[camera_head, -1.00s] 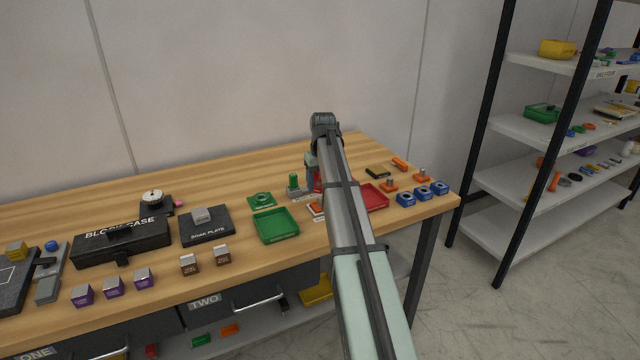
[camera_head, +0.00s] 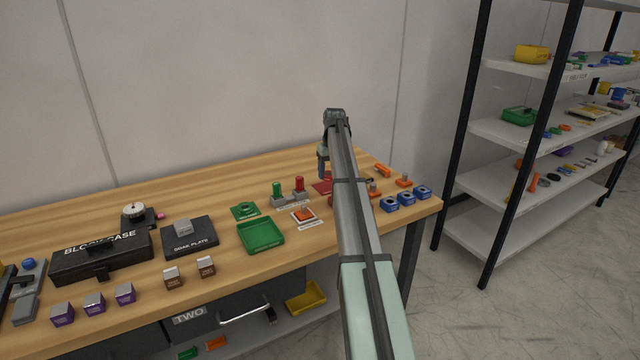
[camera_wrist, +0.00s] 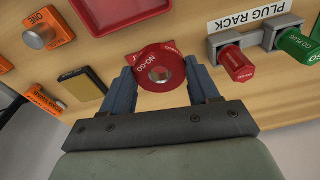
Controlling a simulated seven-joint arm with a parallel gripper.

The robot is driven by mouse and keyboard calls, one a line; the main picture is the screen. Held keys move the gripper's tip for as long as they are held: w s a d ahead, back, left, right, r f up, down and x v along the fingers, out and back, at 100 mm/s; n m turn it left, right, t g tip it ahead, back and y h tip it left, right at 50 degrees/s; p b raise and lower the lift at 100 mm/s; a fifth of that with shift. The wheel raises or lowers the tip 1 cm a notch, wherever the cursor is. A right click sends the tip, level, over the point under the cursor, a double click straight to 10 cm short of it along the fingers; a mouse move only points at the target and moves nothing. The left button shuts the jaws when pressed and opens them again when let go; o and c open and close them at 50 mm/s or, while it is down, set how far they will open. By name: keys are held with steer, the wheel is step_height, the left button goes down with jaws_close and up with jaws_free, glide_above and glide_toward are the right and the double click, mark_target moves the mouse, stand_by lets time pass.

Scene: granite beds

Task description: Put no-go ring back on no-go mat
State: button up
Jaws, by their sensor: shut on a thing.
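A red no-go ring (camera_wrist: 160,67) with a round hole is held between the two blue fingers of my gripper (camera_wrist: 162,82) in the wrist view. The red no-go mat (camera_wrist: 172,44) shows partly behind the ring, mostly covered by it. Whether the ring touches the mat I cannot tell. In the head view my gripper (camera_head: 322,172) points down over the red mat (camera_head: 322,187), right of the plug rack. The ring cannot be made out there.
The plug rack (camera_head: 290,199) with a green plug (camera_head: 277,189) and a red plug (camera_head: 299,184) stands close to the left. A red tray (camera_wrist: 125,12), a black-and-yellow block (camera_wrist: 82,86) and orange pieces lie nearby. Blue blocks (camera_head: 406,197) line the right edge.

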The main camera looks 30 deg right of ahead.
steer(key=n, duration=0.1)
glide_above(326, 187)
steer(key=s, duration=0.1)
steer(key=shift+w+d+r+n, duration=0.1)
steer(key=shift+w+r+n, duration=0.05)
steer(key=shift+n, duration=0.55)
steer(key=shift+w+d+r+n, duration=0.1)
steer(key=shift+w+r+n, duration=0.05)
steer(key=shift+n, duration=0.55)
steer(key=shift+f, duration=0.1)
steer(key=shift+f, duration=3.25)
steer(key=shift+f, duration=0.6)
steer(key=o, duration=1.3)
steer(key=r, duration=0.4)
steer(key=s+r, duration=0.1)
steer(key=r, duration=0.8)
steer(key=shift+s+d+r, duration=0.15)
steer(key=shift+s+r, duration=0.2)
